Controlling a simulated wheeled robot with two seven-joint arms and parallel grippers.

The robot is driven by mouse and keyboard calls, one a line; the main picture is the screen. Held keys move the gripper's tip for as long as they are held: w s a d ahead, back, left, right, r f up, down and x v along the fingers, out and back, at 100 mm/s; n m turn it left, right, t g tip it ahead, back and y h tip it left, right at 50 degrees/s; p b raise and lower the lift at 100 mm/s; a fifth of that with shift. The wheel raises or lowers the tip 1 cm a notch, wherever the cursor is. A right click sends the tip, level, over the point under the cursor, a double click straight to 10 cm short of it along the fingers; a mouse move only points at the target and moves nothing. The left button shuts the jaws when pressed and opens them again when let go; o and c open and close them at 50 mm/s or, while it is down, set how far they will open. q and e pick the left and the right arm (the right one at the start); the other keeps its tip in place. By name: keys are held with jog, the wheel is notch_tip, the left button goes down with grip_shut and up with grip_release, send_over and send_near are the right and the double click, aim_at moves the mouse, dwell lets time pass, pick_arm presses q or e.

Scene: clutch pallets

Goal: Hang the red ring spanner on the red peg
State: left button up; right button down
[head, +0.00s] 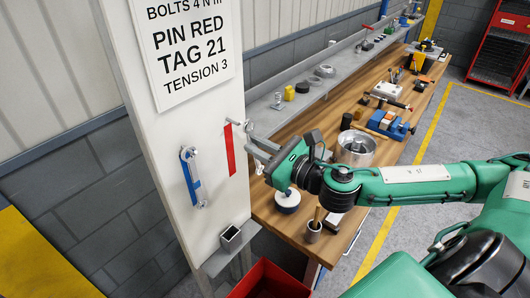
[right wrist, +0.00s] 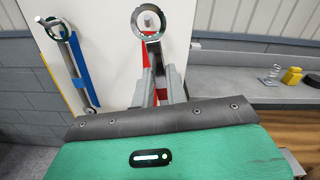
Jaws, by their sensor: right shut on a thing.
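In the right wrist view the gripper (right wrist: 160,78) covers most of the shank. The peg (head: 231,121) above the red strip (head: 230,152) sticks out of the post. In the right wrist view the peg's end (right wrist: 149,19) shows through the ring. I cannot tell whether the ring is around the peg or just short of its tip. My left gripper is out of view.
Another spanner (head: 188,168) hangs by a blue strip, left of the red one. A small square holder (head: 230,238) stands on the post's ledge, above a red bin (head: 275,281). The wooden bench (head: 290,225) on the right carries a metal pot (head: 355,148) and several tools.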

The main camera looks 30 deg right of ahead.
jog(key=shift+w+a+r+p, duration=0.1)
jog(key=shift+w+a+p, duration=0.15)
jog(key=shift+w, duration=0.3)
jog(key=shift+p+x, duration=0.65)
jog(key=shift+x, duration=0.35)
jog(key=shift+w+a+f, duration=0.2)
jog(key=shift+w+f, duration=0.35)
jog(key=shift+f, duration=0.05)
jog(key=c, duration=1.3)
grip_release()
jog(key=shift+c, duration=0.2)
jog(key=shift+f, duration=0.1)
